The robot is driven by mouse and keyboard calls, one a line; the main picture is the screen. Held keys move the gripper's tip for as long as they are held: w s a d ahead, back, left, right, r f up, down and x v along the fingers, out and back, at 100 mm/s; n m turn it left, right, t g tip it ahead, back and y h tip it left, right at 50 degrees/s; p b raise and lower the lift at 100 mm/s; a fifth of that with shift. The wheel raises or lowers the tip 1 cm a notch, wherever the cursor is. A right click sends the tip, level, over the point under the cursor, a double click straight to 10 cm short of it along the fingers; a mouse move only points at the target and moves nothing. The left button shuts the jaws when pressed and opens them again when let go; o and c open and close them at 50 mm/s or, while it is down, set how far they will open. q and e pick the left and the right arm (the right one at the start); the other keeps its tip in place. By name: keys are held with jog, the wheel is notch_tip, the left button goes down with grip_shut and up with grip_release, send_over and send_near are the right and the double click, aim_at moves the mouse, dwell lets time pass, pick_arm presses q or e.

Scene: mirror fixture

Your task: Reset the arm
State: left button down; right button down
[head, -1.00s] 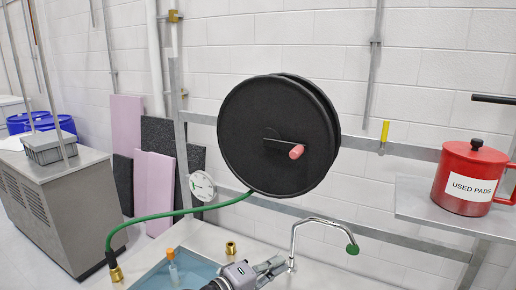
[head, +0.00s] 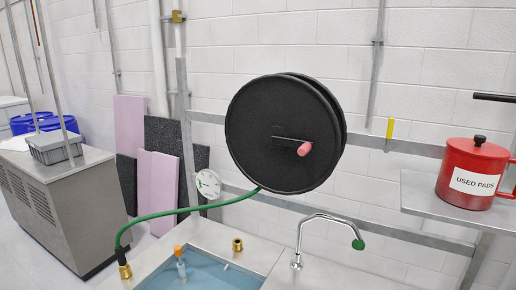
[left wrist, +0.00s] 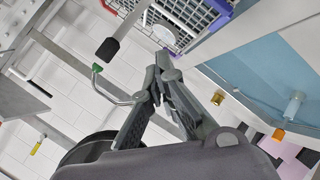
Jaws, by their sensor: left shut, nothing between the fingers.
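My left gripper (left wrist: 165,68) is in the left wrist view, its two dark fingers together at the tips with nothing between them. Its grey body fills the bottom of that view. The gripper is out of the head view. The curved metal spout (head: 330,219) with a green tip stands beside the sink (head: 215,276) in the head view. Its green tip (left wrist: 97,68) also shows left of my fingers in the left wrist view. My right gripper is in neither view.
A black hose reel (head: 283,125) with a pink-knobbed crank hangs above the sink. A green hose (head: 190,210) runs to a brass fitting. A red "USED PADS" can (head: 468,175) stands on the right shelf. A wire basket (left wrist: 195,22) shows behind my fingers.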

pick_arm(q)
jog(key=s+a+f+m+g+y, duration=0.2)
jog(key=s+a+f+y, duration=0.2)
jog(key=s+a, duration=0.6)
jog(key=s+a+f+m+g+y, duration=0.2)
jog(key=s+a+f+g+y, duration=0.15)
jog(key=s+a, duration=0.6)
jog(key=s+d+f, duration=0.1)
jog(key=d+f, duration=0.1)
jog(key=f, duration=1.1)
jog(key=s+d+f, duration=0.1)
jog(key=s+f, duration=0.1)
jog(key=f, duration=1.1)
jog(key=s+a+f+g+b, duration=0.1)
jog(key=s+a+f, duration=0.2)
jog(key=s+f, duration=1.4)
jog(key=shift+f+m+g+b, duration=0.35)
jog(key=shift+m, duration=0.05)
jog(key=shift+y, duration=0.25)
